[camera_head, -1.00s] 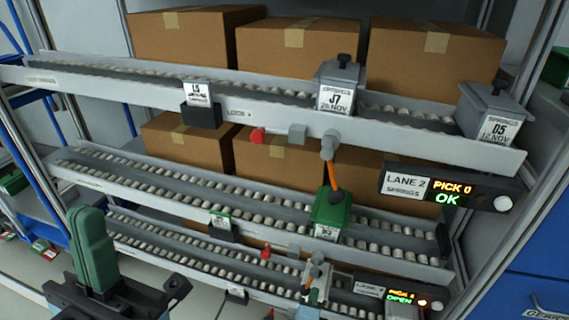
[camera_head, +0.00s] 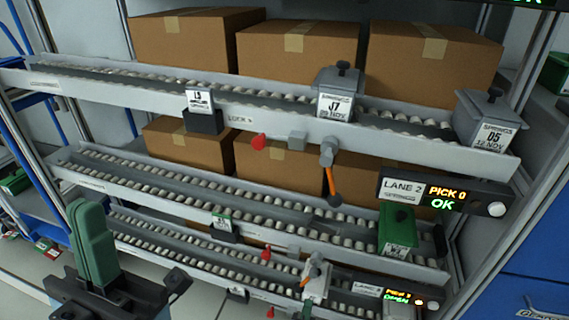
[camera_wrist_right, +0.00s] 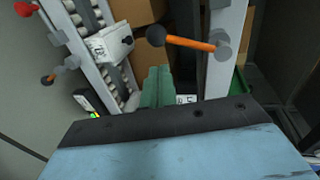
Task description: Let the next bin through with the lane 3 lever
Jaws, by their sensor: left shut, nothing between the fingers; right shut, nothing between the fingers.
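The lane 3 sign (camera_head: 382,293) is at the bottom right of the head view, with lit orange and green text. Beside it, a lever with an orange handle (camera_head: 308,272) hangs from the middle rail, pointing down-left. In the right wrist view a lever that appears to be the same one (camera_wrist_right: 188,43) has a dark knob. My right gripper (camera_wrist_right: 158,88) is shut and empty just below that lever in the picture, apparently apart from it. My left gripper (camera_head: 92,235) is shut and empty at lower left, away from the levers.
A green bin (camera_head: 397,232) stands near the right end of the middle lane. A grey bin (camera_wrist_right: 110,42) sits on a neighbouring lane. The lane 2 sign (camera_head: 440,193) and its orange lever (camera_head: 330,180) are above. Grey bins (camera_head: 338,92) stand on the top lane; cartons (camera_head: 300,45) are behind.

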